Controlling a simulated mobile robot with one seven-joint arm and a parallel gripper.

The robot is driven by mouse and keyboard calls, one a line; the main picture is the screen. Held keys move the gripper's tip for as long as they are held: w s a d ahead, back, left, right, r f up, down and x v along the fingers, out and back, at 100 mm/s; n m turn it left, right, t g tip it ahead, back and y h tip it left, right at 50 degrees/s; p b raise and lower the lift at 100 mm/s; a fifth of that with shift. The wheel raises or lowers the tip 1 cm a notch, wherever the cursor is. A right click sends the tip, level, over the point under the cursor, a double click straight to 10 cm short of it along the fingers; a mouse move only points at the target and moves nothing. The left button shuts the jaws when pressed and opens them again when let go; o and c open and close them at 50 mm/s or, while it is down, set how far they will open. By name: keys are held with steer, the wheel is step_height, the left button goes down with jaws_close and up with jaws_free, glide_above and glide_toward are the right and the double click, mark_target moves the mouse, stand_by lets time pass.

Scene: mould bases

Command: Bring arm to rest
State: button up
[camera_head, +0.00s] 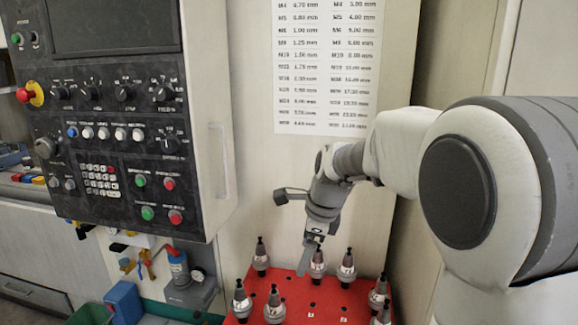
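My arm (412,150) reaches in from the right side of the head view, bent at the elbow. Its wrist hangs down in the middle of the picture, with my gripper (306,262) at its end pointing down. The gripper is above or in front of a red board (300,297) with tool holders. It is close to one tool holder (318,264) in the picture; whether they touch I cannot tell. The fingers are too small to show whether they are open or shut.
Several tool holders with dark tips stand on the red board, such as one at the front (274,304). A machine control panel (115,130) stands at the left. A blue box (123,300) is at the lower left. A thread chart (328,65) hangs behind.

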steer(key=s+d+r+n+t, duration=0.1)
steer(key=s+d+r+n, duration=0.2)
steer(key=s+n, duration=0.25)
steer(key=s+d+r+n, duration=0.3)
steer(key=s+r+n, duration=0.1)
steer(key=s, duration=0.3)
steer(key=s+d+f+n+t+h, duration=0.1)
steer(key=s+d+n, duration=0.3)
steer(key=s+n, duration=0.6)
steer(key=s+f+h, duration=0.1)
steer(key=s, duration=0.2)
steer(key=shift+s+d+t, duration=0.2)
steer(key=shift+s+t, duration=0.05)
steer(key=shift+t, duration=0.15)
steer(key=shift+n, duration=0.25)
